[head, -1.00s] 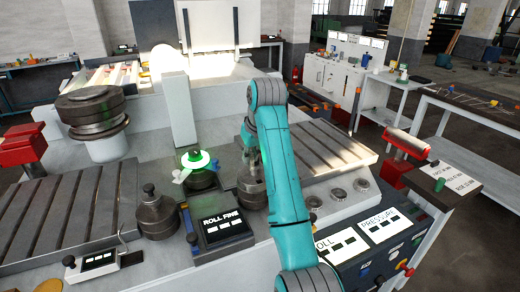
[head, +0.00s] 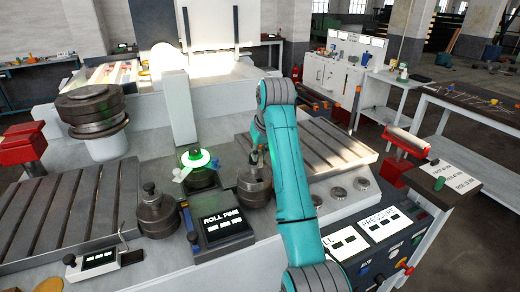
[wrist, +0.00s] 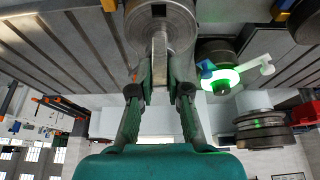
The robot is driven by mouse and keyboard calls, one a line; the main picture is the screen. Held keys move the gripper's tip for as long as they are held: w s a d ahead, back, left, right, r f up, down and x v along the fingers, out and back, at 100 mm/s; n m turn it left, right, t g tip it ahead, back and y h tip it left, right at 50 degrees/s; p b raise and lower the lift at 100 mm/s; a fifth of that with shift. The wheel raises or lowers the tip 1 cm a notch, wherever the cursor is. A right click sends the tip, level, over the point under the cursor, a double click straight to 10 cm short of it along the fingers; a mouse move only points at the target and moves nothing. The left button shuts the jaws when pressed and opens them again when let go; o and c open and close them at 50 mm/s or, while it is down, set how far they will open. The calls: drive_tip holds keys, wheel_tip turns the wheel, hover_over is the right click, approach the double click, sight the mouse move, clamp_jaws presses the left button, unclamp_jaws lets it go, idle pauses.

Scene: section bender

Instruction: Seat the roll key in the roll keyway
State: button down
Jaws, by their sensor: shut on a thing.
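In the wrist view, my gripper (wrist: 160,84) is shut on a pale metal bar, which I take to be the roll key (wrist: 160,52). The bar points away from the fingers towards a round steel roll (wrist: 180,22). A dark square opening (wrist: 159,10), perhaps the keyway, shows on the roll's face. The bar's far end overlaps the roll in this view; I cannot tell whether they touch. In the head view, the roll (head: 254,188) stands left of my teal arm. My gripper there is largely hidden behind the arm.
A glowing ring with handles (head: 196,159) sits on the centre roll, left of my gripper. A left roll with a knob (head: 156,212) and the ROLL FINE box (head: 222,226) stand nearby. Slotted plates (head: 315,150) flank the rolls. A larger stacked roll (head: 93,108) is at back left.

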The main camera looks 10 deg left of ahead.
hover_over(258, 179)
drive_tip(key=shift+s+d+f, duration=0.2)
drive_tip(key=shift+f, duration=0.85)
drive_tip(key=shift+s+d+f, duration=0.15)
drive_tip(key=shift+f, duration=0.85)
drive_tip(key=shift+f, duration=1.9)
drive_tip(key=c, duration=1.1)
unclamp_jaws()
drive_tip(key=shift+o, duration=0.2)
drive_tip(key=v, duration=0.7)
drive_tip(key=shift+r, duration=0.3)
drive_tip(key=shift+s, duration=0.15)
